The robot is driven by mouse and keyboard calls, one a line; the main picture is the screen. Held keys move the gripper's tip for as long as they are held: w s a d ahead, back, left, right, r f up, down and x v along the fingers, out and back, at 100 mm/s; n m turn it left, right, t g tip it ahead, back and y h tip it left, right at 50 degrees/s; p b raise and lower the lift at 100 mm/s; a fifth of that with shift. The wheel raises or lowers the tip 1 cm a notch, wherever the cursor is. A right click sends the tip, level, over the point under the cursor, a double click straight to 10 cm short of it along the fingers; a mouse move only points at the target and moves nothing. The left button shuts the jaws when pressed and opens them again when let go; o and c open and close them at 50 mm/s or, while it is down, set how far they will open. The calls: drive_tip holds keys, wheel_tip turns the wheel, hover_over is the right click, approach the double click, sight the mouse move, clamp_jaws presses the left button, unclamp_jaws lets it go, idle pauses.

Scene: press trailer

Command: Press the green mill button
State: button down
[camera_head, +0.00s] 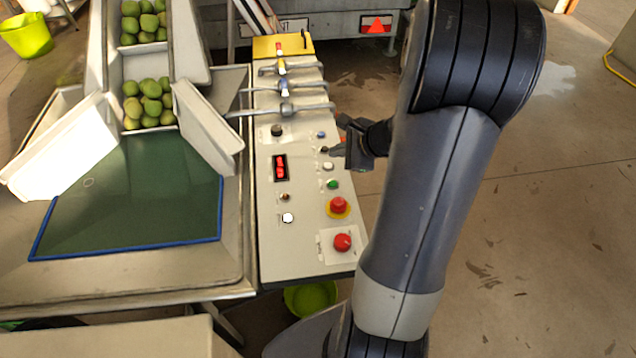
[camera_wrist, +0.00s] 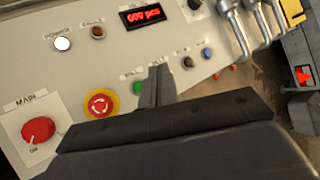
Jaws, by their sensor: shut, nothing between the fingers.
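The green button (camera_head: 333,184) is a small round button on the grey control panel (camera_head: 303,245), in its right column above the emergency stop. In the wrist view the green button (camera_wrist: 138,88) shows just left of my fingers. My gripper (camera_head: 330,150) is shut and empty over the panel's right edge, farther up the column than the green button. In the wrist view my gripper (camera_wrist: 157,72) points across the button row and hides part of it. I see a gap in the picture between fingers and green button; their height above the panel is hard to tell.
A red emergency stop (camera_head: 338,205) on a yellow ring and a red MAIN knob (camera_head: 342,242) sit below the green button. A white button (camera_head: 328,166) and a blue button (camera_head: 321,134) share the column. Metal levers (camera_head: 290,88) stand at the panel's far end.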

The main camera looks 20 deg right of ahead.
drive_tip(key=shift+f, duration=0.2)
drive_tip(key=b, duration=0.6)
hover_over(333, 184)
drive_tip(key=f, duration=0.7)
drive_tip(key=shift+s+d, duration=0.3)
drive_tip(key=shift+d, duration=0.05)
drive_tip(key=shift+f+b, duration=0.75)
drive_tip(key=shift+f, duration=0.1)
idle(0.5)
drive_tip(key=shift+f+b, duration=0.3)
drive_tip(key=shift+b, duration=0.2)
drive_tip(key=shift+f+b, duration=0.35)
drive_tip(key=shift+b, duration=0.1)
idle(0.4)
drive_tip(key=shift+r, duration=0.15)
drive_tip(key=shift+r+p, duration=0.6)
drive_tip(key=shift+r, duration=0.05)
